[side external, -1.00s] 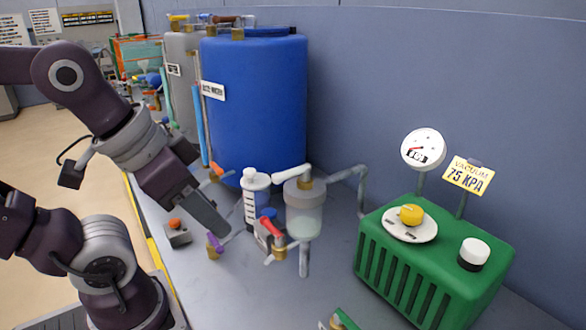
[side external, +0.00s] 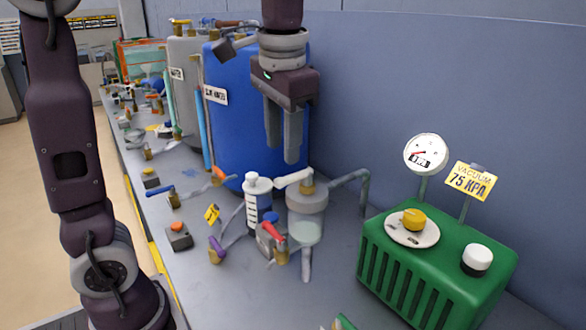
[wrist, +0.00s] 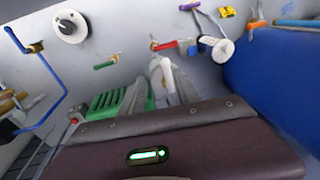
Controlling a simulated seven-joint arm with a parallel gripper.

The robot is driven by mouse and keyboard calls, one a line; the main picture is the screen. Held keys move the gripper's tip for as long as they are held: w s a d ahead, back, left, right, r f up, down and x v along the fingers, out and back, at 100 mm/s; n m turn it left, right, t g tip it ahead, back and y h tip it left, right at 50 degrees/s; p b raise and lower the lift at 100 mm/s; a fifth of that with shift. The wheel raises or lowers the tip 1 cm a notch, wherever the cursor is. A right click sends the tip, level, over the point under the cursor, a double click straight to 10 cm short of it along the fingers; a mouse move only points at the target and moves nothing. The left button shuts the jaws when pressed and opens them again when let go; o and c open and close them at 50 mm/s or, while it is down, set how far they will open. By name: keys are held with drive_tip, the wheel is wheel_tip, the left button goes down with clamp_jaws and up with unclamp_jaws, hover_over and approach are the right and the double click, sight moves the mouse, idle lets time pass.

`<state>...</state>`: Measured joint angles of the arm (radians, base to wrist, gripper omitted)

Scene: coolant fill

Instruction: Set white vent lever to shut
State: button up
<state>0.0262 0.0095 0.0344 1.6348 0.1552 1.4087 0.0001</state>
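The white vent lever (side external: 293,178) sits on a brass fitting on top of the clear reservoir (side external: 306,215) in the side view. It points left and slightly down from the fitting. My gripper (side external: 283,153) is pointed down just above the lever, with its fingers apart and nothing seen between them. In the wrist view the two fingers (wrist: 158,92) reach toward a pale shape, which I cannot clearly tell is the lever. I cannot tell whether a fingertip touches the lever.
A white-capped bottle (side external: 257,200) stands left of the reservoir, and a red-handled valve (side external: 273,233) is in front. The blue drum (side external: 235,110) rises close behind my gripper. A grey pipe (side external: 350,178) runs right. The green vacuum pump (side external: 430,265) stands at the right.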

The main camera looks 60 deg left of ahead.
sight(292, 174)
drive_tip(key=shift+g, duration=0.5)
drive_tip(key=w+f, duration=0.1)
drive_tip(key=f, duration=0.1)
drive_tip(key=w+a+f, duration=0.1)
drive_tip(key=f, duration=0.2)
drive_tip(key=w+a+f, duration=0.1)
drive_tip(key=f, duration=0.1)
drive_tip(key=shift+w+a+f, duration=0.1)
drive_tip(key=shift+w+f, duration=0.15)
clamp_jaws()
idle(0.6)
